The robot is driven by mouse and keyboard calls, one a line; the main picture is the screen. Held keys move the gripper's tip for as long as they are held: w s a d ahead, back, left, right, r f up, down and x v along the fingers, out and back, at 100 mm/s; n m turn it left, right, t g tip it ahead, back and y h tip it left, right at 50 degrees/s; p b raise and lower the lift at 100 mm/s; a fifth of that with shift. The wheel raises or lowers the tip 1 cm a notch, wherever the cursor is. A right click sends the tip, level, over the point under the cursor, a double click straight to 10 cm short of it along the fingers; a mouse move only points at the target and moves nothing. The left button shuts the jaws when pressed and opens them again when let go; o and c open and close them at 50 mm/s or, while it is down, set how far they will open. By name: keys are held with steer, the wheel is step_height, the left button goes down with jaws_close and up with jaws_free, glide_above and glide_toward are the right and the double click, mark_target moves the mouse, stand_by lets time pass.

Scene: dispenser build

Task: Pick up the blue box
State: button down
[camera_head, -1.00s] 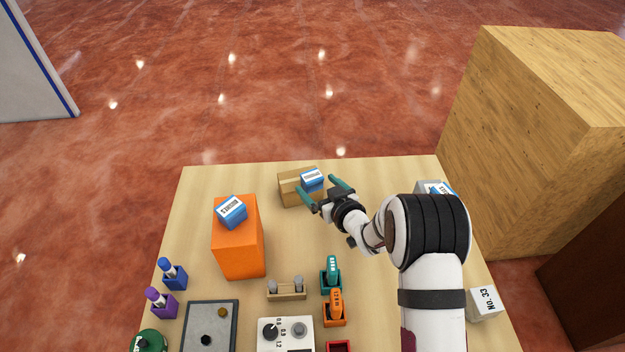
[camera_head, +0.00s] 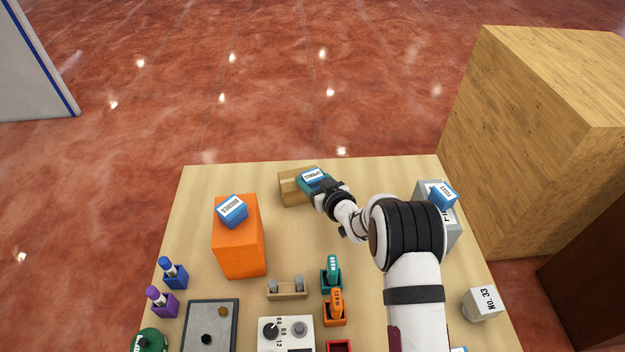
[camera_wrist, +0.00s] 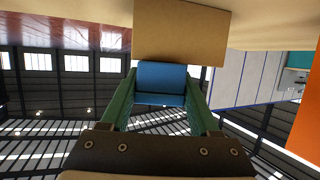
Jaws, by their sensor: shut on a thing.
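A blue box (camera_head: 313,176) with a white label sits at the front of a tan cardboard block (camera_head: 290,189) near the table's far edge. My gripper (camera_head: 314,183) is at this box, with its teal fingers on both sides of it. In the wrist view the blue box (camera_wrist: 162,80) lies between the two fingertips, and the gripper is shut on it. The tan block (camera_wrist: 180,32) is right behind it there. Two more labelled blue boxes are in the head view: one (camera_head: 232,211) on the orange block and one (camera_head: 443,196) on a grey block at right.
The orange block (camera_head: 238,250) stands left of my gripper. The grey block (camera_head: 449,228) is right of my arm. Nearer are teal and orange tools (camera_head: 333,290), a knob panel (camera_head: 286,335) and a grey tray (camera_head: 209,325). A white NO. 33 block (camera_head: 482,304) is at right.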

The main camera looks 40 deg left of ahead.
mark_target(303, 173)
steer(key=shift+r, duration=2.1)
steer(key=w+d+r, duration=0.4)
steer(key=d+r, duration=0.2)
steer(key=d, duration=0.4)
steer(key=s+a+f, duration=0.1)
steer(key=a+f, duration=0.1)
steer(key=a, duration=0.2)
steer(key=s+a+f, duration=0.1)
steer(key=a, duration=0.4)
steer(key=s+a+f, duration=0.1)
steer(key=a+f, duration=0.1)
steer(key=a, duration=0.2)
steer(key=shift+s+a+f, duration=0.3)
steer(key=shift+s+a, duration=0.05)
steer(key=shift+s, duration=0.05)
steer(key=f, duration=0.4)
steer(key=shift+s+a, duration=0.1)
steer(key=shift+a, duration=0.2)
steer(key=shift+f, duration=0.15)
steer(key=shift+f, duration=0.1)
steer(key=shift+c, duration=0.6)
jaws_free()
